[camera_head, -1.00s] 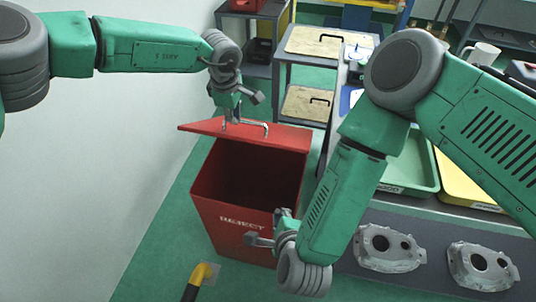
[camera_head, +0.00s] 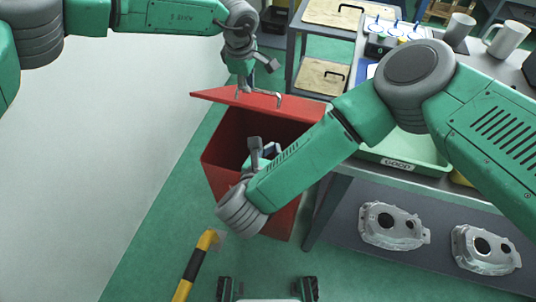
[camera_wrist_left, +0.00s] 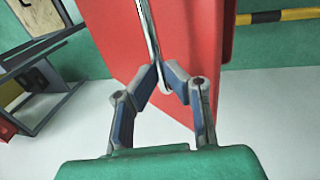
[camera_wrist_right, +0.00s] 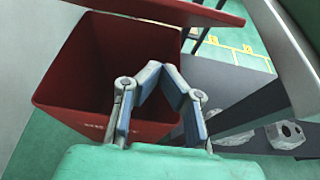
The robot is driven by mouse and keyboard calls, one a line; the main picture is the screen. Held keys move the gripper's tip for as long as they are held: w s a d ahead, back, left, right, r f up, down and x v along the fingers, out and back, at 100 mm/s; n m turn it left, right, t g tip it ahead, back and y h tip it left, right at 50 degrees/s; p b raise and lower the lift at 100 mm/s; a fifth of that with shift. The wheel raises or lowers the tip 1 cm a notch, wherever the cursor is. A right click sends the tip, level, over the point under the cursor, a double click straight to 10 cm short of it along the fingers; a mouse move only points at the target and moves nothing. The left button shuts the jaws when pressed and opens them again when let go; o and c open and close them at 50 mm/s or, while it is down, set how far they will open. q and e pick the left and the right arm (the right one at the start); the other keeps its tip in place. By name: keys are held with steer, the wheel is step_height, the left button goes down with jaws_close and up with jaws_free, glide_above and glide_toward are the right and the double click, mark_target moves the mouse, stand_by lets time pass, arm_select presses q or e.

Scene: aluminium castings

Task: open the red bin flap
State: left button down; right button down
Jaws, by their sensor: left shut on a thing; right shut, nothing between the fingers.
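The red bin (camera_head: 222,150) stands on the green floor with its red flap (camera_head: 215,95) raised at the back; the dark inside shows. My left gripper (camera_head: 243,97) is at the flap. In the left wrist view its fingers (camera_wrist_left: 163,82) are shut on the silver flap handle (camera_wrist_left: 150,35), with the red flap (camera_wrist_left: 185,60) behind. My right gripper (camera_head: 262,152) is over the front of the bin opening, its fingers partly hidden by my arm. In the right wrist view its fingertips (camera_wrist_right: 163,75) meet with nothing between them, in front of the bin's open mouth (camera_wrist_right: 105,65).
A workbench with a green tray (camera_head: 410,148) stands right of the bin, with castings (camera_head: 392,225) on its lower shelf. A yellow-black rail (camera_head: 195,265) is in front of the bin. A white wall (camera_head: 100,150) is at the left.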

mark_target(284, 114)
steer(key=w+d+r, duration=0.1)
steer(key=w+d, duration=0.1)
steer(key=w, duration=0.4)
steer(key=shift+r, duration=0.2)
steer(key=shift+w+d+r+g, duration=0.15)
steer(key=shift+w+r, duration=0.25)
steer(key=shift+r, duration=0.15)
steer(key=shift+w+d+r+g, duration=0.1)
steer(key=shift+w+r+g, duration=0.05)
steer(key=shift+w+r, duration=0.3)
steer(key=shift+s, duration=0.1)
